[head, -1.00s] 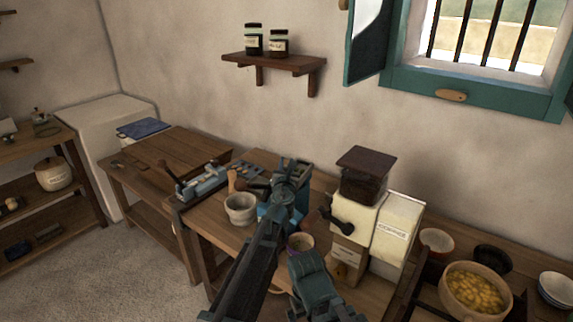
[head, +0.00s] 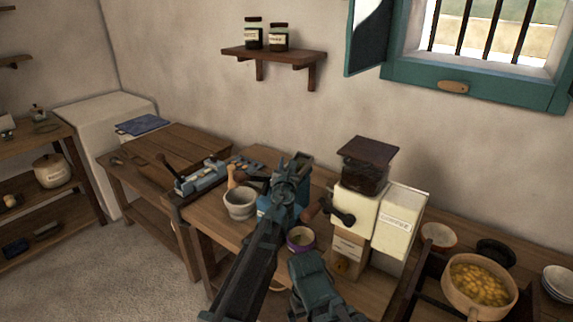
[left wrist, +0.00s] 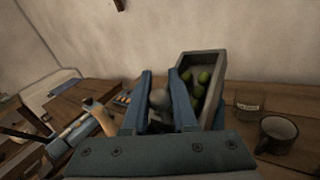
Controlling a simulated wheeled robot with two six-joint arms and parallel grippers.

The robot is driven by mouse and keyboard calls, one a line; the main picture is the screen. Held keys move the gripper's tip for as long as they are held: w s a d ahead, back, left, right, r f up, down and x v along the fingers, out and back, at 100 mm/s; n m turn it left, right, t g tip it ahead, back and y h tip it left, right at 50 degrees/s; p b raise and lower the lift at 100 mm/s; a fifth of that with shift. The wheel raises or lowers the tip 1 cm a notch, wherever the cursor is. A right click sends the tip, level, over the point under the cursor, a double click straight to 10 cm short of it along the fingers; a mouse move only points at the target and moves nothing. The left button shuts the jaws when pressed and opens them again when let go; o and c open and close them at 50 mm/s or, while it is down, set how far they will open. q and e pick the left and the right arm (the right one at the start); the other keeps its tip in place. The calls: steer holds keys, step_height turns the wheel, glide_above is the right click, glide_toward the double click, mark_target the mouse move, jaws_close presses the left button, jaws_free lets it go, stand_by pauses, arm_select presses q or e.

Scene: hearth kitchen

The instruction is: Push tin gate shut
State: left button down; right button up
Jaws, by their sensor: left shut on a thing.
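A cream tin labelled coffee (head: 403,225) stands on the bench beside a coffee grinder (head: 352,205). I cannot make out a gate on the tin. My left gripper (head: 287,182) is over the bench, left of the grinder and apart from the tin. In the left wrist view its fingers (left wrist: 164,95) are shut on a grey rounded knob (left wrist: 160,99). A grey box (left wrist: 213,72) with green fruit is just right of the fingers there. The fingers hide what is below the knob.
A bowl of yellow food (head: 479,287) is at the right. A wall shelf (head: 274,56) carries two jars. The floor (head: 140,270) at lower left is clear.

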arm_select(q)
steer(key=c, duration=0.7)
jaws_free()
steer(key=s, duration=1.4)
steer(key=shift+a, duration=0.2)
